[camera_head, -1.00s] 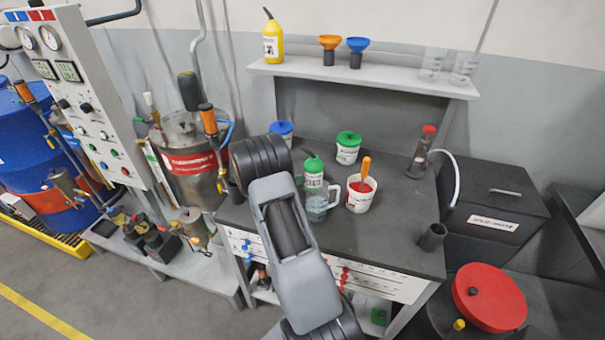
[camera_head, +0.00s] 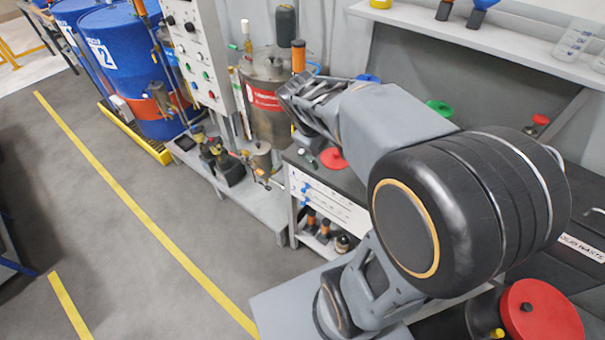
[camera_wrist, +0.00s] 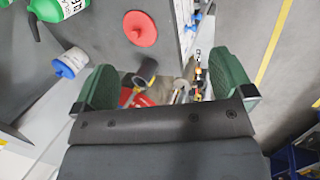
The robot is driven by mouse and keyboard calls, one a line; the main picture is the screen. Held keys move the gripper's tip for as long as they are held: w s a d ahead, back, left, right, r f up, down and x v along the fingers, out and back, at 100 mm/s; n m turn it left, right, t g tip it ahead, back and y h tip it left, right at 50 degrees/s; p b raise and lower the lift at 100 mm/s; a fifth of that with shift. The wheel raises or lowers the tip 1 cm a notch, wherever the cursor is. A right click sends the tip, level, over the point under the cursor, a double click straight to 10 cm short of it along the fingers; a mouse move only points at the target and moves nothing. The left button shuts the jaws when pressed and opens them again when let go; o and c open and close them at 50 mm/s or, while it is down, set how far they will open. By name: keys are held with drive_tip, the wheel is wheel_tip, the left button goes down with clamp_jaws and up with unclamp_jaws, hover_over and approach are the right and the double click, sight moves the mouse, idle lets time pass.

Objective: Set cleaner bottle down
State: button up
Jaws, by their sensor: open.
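A green and white bottle (camera_wrist: 62,8) with a green spout, probably the cleaner bottle, is at the top left of the wrist view, cut off by the edge. It is outside my jaws. In the head view my arm hides it. My gripper (camera_wrist: 163,80) is open, with its two green fingers apart and nothing held between them. In the head view my gripper (camera_head: 298,103) is above the left end of the dark workbench (camera_head: 345,182).
A red disc (camera_wrist: 140,28) lies on the bench, and a blue-lidded white jar (camera_wrist: 70,64) is near my left finger in the wrist view. A red-lidded drum (camera_head: 540,312) is at front right. A steel vessel (camera_head: 268,122) stands left of the bench. Open floor (camera_head: 110,240) lies left.

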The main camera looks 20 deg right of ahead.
drive_tip(key=s+a+r+m+t+y, duration=0.1)
drive_tip(key=s+a+m+t+y, duration=0.2)
drive_tip(key=s+a, duration=0.4)
drive_tip(key=shift+a+m+y, duration=0.7)
drive_tip(key=shift+a+m, duration=0.1)
drive_tip(key=shift+a, duration=0.3)
